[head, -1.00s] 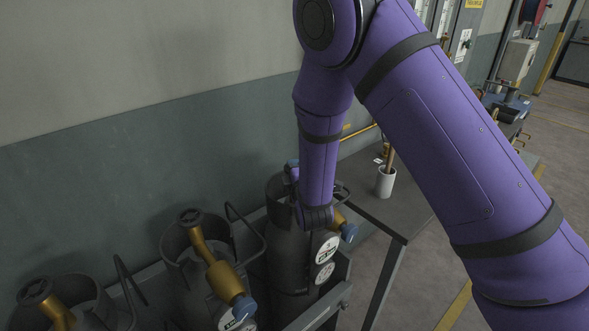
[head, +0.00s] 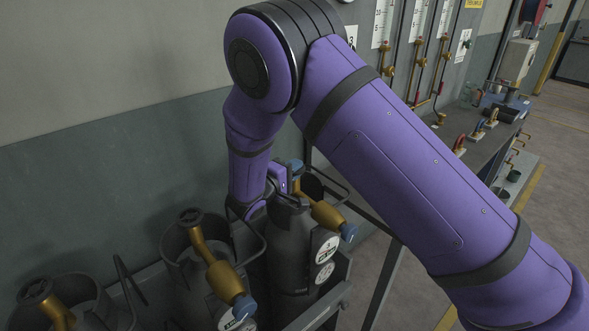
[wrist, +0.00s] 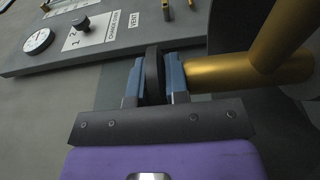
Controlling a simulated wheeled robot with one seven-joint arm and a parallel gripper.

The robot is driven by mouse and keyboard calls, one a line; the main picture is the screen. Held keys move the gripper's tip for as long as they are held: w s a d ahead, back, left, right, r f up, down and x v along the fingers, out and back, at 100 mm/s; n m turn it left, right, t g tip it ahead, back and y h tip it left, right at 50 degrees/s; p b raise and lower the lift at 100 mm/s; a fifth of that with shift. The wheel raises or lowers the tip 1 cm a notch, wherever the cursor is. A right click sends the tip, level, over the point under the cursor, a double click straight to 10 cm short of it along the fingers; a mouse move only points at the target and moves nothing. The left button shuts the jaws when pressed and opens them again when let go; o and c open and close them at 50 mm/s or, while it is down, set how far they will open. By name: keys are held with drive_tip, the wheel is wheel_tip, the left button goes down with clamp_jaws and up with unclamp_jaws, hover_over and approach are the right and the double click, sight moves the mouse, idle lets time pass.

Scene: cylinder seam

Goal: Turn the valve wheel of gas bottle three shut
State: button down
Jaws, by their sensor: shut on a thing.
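My gripper (wrist: 156,65) is shut on the dark valve wheel (wrist: 152,80), which stands edge-on between the two blue finger pads in the wrist view. The brass valve body (wrist: 245,70) runs off to the right of it. In the head view my gripper (head: 292,170) is at the top of the rightmost grey gas bottle (head: 287,255). That bottle's brass valve (head: 326,214) points down to the right and ends in a blue cap.
Two more gas bottles with brass valves (head: 222,276) (head: 60,314) and dark handwheels stand to the left. A rack rail (head: 315,310) runs in front. The wall is close behind. A gauge panel (wrist: 60,50) shows in the wrist view. A bench (head: 478,150) stands at right.

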drive_tip(key=m+g+h, duration=0.2)
drive_tip(key=g, duration=0.2)
drive_tip(key=m+g+h, duration=0.2)
drive_tip(key=m+g, duration=0.1)
drive_tip(key=shift+f+m+g+h, duration=0.1)
drive_tip(key=shift+m+g+h, duration=0.2)
drive_tip(key=shift+g, duration=0.1)
drive_tip(key=m+g, duration=0.2)
drive_tip(key=g, duration=0.1)
drive_tip(key=m+g, duration=0.2)
drive_tip(key=g, duration=0.2)
drive_tip(key=shift+m+h, duration=0.3)
drive_tip(key=shift+m, duration=0.1)
drive_tip(key=shift+m+g, duration=0.3)
drive_tip(key=shift+g, duration=0.2)
drive_tip(key=c, duration=1.1)
unclamp_jaws()
